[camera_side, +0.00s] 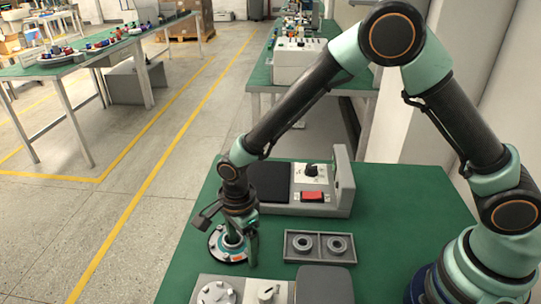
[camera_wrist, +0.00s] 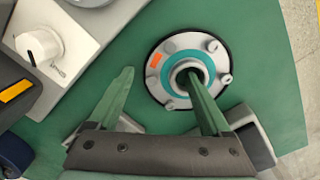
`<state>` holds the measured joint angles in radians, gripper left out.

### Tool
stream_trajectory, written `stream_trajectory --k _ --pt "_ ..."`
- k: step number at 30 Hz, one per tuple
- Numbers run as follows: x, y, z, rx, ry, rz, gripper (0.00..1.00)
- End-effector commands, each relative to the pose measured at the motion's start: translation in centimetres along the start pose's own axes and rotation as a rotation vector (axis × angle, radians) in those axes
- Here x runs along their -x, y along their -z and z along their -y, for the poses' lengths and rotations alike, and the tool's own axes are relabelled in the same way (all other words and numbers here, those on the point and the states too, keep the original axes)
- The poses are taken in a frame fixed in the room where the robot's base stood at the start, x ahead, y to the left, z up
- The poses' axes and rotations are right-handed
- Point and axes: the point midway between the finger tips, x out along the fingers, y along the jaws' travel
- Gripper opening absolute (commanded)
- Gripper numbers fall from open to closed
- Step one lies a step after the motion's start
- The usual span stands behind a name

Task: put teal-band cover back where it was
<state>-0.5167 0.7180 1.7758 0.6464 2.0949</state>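The teal-band cover (camera_side: 229,246) is a round grey disc with a teal ring, an orange mark and small bolt-like lugs on a dark rim. It lies flat on the green table at the left. In the wrist view the cover (camera_wrist: 174,52) is right of centre. My gripper (camera_wrist: 159,73) is open and low over it. The right finger overlaps the cover's centre hole; whether it is inside or above cannot be told. The left finger is beyond the rim, apart from it. In the side view my gripper (camera_side: 246,238) hides part of the cover.
A grey tray (camera_side: 318,258) with two ring-shaped parts stands right of the cover. Behind is a grey unit (camera_side: 342,180) with a red switch (camera_side: 312,197). In front is a white panel with a knob (camera_side: 268,292) and a grey disc (camera_side: 215,294). Table right of the tray is clear.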

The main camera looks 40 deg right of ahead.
Motion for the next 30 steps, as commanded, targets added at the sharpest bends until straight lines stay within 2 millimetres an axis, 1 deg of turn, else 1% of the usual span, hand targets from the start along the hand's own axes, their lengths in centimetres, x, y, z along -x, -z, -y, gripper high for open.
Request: stream_trajectory --k 8,11,14,24,27,30 --pt "0.1 0.0 0.0 0.0 0.001 0.0 0.81" --pt "0.7 0.0 0.1 0.0 0.003 0.002 0.81" --pt "2.1 -0.1 0.1 0.0 0.005 0.003 0.81" --pt "8.9 -0.1 0.1 0.0 0.004 0.002 0.81" --pt "10.5 -0.1 0.1 0.0 0.004 0.002 0.81" --pt "11.5 -0.1 0.1 0.0 0.003 0.002 0.81"
